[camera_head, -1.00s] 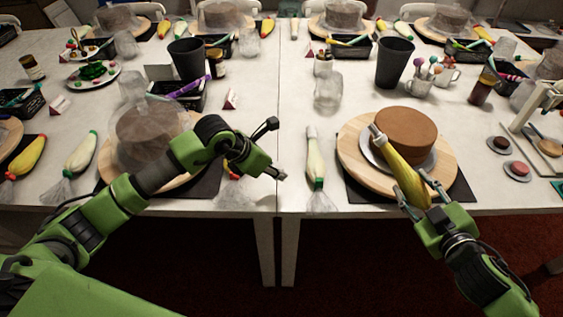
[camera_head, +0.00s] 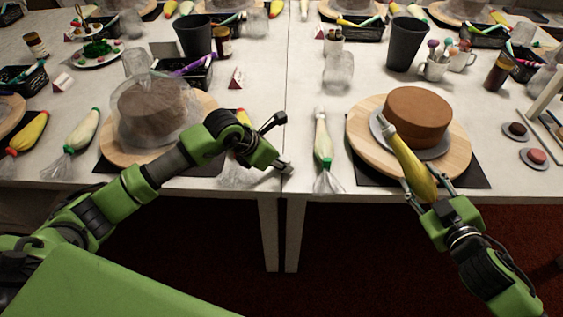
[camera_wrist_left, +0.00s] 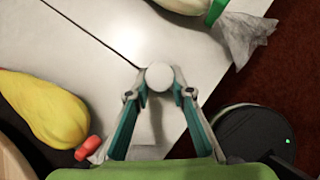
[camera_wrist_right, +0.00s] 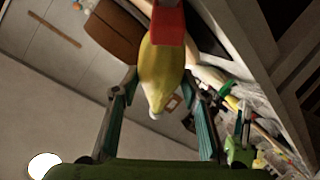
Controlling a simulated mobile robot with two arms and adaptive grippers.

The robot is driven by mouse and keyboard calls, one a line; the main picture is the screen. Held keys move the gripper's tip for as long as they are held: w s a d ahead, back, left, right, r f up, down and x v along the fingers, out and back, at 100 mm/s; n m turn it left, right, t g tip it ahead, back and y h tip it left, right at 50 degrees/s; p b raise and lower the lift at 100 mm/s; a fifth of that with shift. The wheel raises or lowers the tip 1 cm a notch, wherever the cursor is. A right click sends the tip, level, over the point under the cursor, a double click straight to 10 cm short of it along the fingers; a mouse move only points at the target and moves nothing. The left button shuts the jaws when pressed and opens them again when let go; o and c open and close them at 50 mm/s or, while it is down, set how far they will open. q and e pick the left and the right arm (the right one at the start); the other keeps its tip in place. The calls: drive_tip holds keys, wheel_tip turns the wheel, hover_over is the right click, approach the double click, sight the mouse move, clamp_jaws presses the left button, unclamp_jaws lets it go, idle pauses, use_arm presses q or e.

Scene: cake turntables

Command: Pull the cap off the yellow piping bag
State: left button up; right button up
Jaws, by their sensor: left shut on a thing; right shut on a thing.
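The yellow piping bag (camera_head: 413,167) is held by my right gripper (camera_head: 425,192) in front of the brown cake. Its pale narrow end points up and to the left. In the right wrist view the yellow bag (camera_wrist_right: 160,72) lies between the fingers, with a red part at the top. My left gripper (camera_head: 287,168) is over the table's front edge, near the seam, well apart from the bag. In the left wrist view its fingertips close on a small white round thing (camera_wrist_left: 160,76), which looks like the cap. The head view does not show it clearly.
The brown cake (camera_head: 418,112) sits on a round wooden turntable (camera_head: 455,154). A white bag with a green tie (camera_head: 322,140) lies between my grippers. Another yellow bag (camera_wrist_left: 40,108) lies beside my left gripper. A dark cup (camera_head: 407,45) stands behind the cake.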

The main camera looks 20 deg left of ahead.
sight(420, 163)
use_arm(q)
drive_tip(key=shift+f+b, duration=0.3)
use_arm(e)
drive_tip(key=shift+f, duration=0.25)
use_arm(q)
drive_tip(key=o, duration=1.2)
drive_tip(key=shift+c, duration=0.2)
use_arm(e)
drive_tip(key=shift+r, duration=0.1)
use_arm(q)
drive_tip(key=shift+r+p, duration=1.95)
drive_tip(key=shift+r, duration=1.1)
use_arm(e)
drive_tip(key=shift+r, duration=1.9)
